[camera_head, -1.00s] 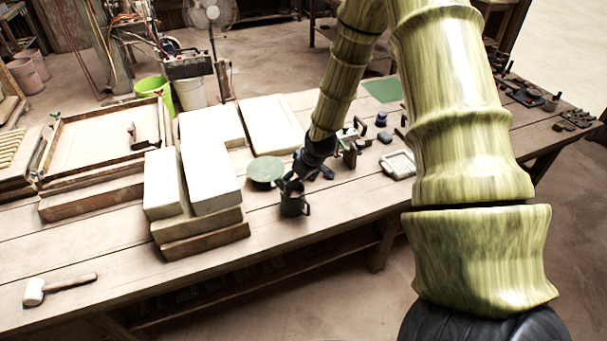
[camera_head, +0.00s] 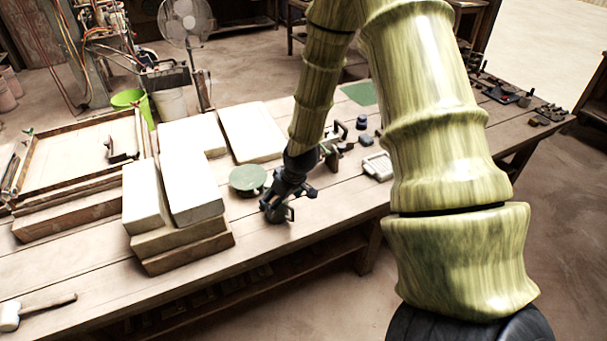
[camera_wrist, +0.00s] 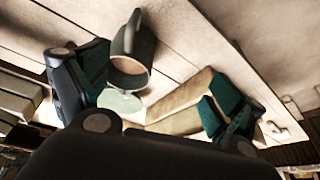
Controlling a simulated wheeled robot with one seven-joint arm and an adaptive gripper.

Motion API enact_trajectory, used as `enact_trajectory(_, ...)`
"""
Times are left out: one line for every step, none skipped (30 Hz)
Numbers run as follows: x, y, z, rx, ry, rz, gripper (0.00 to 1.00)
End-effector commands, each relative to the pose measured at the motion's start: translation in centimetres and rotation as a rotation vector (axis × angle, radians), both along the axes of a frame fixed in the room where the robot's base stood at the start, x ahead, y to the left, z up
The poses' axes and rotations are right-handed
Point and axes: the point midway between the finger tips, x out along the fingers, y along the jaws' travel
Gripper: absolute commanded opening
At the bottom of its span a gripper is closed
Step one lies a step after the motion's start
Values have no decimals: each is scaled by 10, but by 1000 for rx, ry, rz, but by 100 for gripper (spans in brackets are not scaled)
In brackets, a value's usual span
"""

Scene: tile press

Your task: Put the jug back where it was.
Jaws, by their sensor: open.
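The jug (camera_head: 279,215) is dark grey with a side handle and stands on the wooden table, to the front right of a round green disc (camera_head: 248,179). My gripper (camera_head: 284,189) is at the jug in the head view and partly covers it. In the wrist view the jug (camera_wrist: 131,52) shows its open mouth and handle between the spread fingers, closer to the left finger. My gripper (camera_wrist: 155,87) is open there, with green finger pads, and a gap shows on the right of the jug. Whether the left finger touches the jug I cannot tell.
Pale blocks (camera_head: 190,186) on wooden boards stand left of the jug, with another pale slab (camera_head: 250,132) behind. Dark small tools and a light tray (camera_head: 378,166) lie to the right. A mallet (camera_head: 35,308) lies front left. The table in front of the jug is clear.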

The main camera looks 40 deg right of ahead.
Motion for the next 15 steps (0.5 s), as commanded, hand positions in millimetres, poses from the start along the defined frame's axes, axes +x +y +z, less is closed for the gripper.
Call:
enact_trajectory(-15, 14, -19, 5, 26, -4, 94)
enact_trajectory(-22, 22, -28, 8, 37, -9, 94)
enact_trajectory(-32, 32, -40, 14, 51, -16, 94)
enact_trajectory(-39, 39, -49, 17, 61, -22, 94)
enact_trajectory(-47, 46, -58, 20, 72, -28, 94)
enact_trajectory(-59, 55, -69, 22, 87, -37, 94)
enact_trajectory(-67, 62, -78, 24, 97, -42, 94)
enact_trajectory(-76, 69, -86, 26, 108, -48, 94)
enact_trajectory(-89, 78, -96, 27, 123, -56, 94)
enact_trajectory(-98, 83, -104, 27, 134, -63, 94)
enact_trajectory(-109, 89, -112, 27, 146, -68, 94)
enact_trajectory(-122, 98, -121, 27, 161, -76, 94)
enact_trajectory(-132, 103, -128, 26, 172, -83, 94)
enact_trajectory(-143, 109, -135, 24, 183, -88, 94)
enact_trajectory(-158, 116, -143, 21, 199, -96, 94)
